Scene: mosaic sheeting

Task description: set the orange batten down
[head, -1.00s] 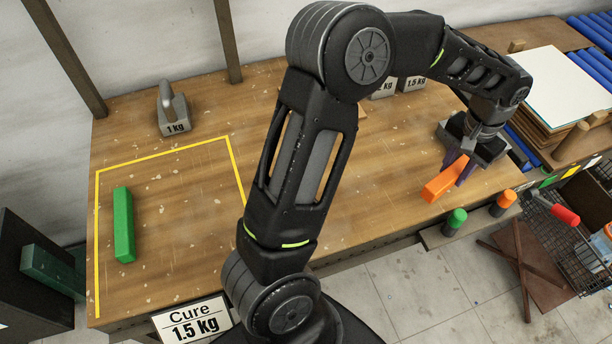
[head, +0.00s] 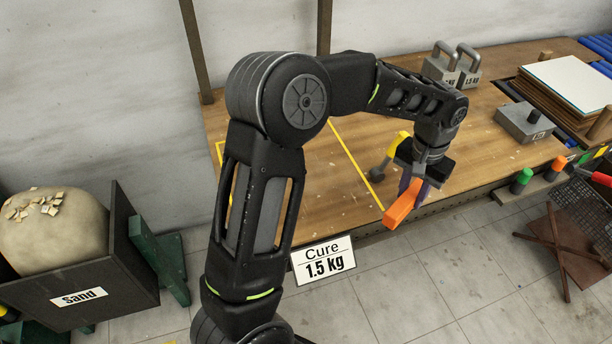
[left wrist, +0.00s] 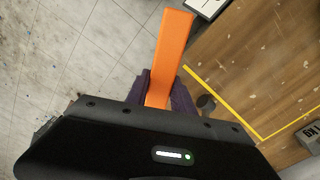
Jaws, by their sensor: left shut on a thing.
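My left gripper (head: 412,188) is shut on the orange batten (head: 400,208), gripping it near one end. The batten is held in the air at the bench's front edge, just right of the yellow tape line (head: 352,160). In the left wrist view the batten (left wrist: 172,50) sticks out from between the purple fingers (left wrist: 162,95), with floor tiles behind it and the tape corner to its right. My arm hides most of the taped area in the head view; the green batten does not show now. My right gripper is not in view.
A yellow-and-grey tool (head: 380,172) lies beside the gripper. Weights (head: 452,65) stand at the back, and a grey block (head: 524,122) sits to the right. A Cure sign (head: 323,260) hangs in front. The sand box (head: 90,285) is at left.

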